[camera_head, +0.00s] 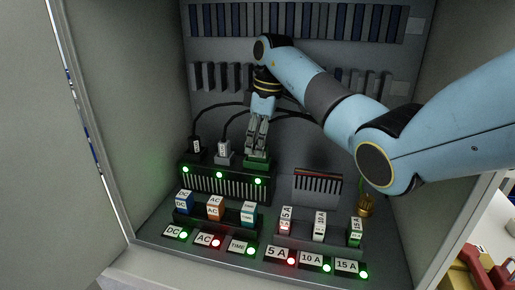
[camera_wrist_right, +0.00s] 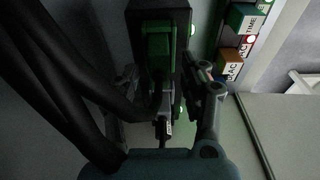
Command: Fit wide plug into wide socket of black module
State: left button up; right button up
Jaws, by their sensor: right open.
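The black module (camera_head: 226,185) stands on the cabinet's shelf, with three plugs along its top and several green lights lit on its front. The wide green plug (camera_head: 257,162) sits at the module's right end, upright and apparently down in its socket; the socket itself is hidden. The wrist view also shows the green plug (camera_wrist_right: 158,48) on the black module (camera_wrist_right: 180,18). My right gripper (camera_head: 257,150) points down just above the plug. Its fingers are apart on either side of the plug's cable end in the wrist view (camera_wrist_right: 165,82). My left gripper is out of view.
In front are labelled blocks (camera_head: 215,208) and fuse blocks (camera_head: 319,226). Cabinet walls enclose both sides.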

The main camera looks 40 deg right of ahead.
jog(key=r, duration=0.5)
jog(key=s+d+r, duration=0.1)
jog(key=r, duration=0.2)
notch_tip(320, 180, up, 2)
jog(key=shift+s+r+p, duration=0.1)
jog(key=shift+p, duration=0.75)
jog(key=shift+f, duration=0.2)
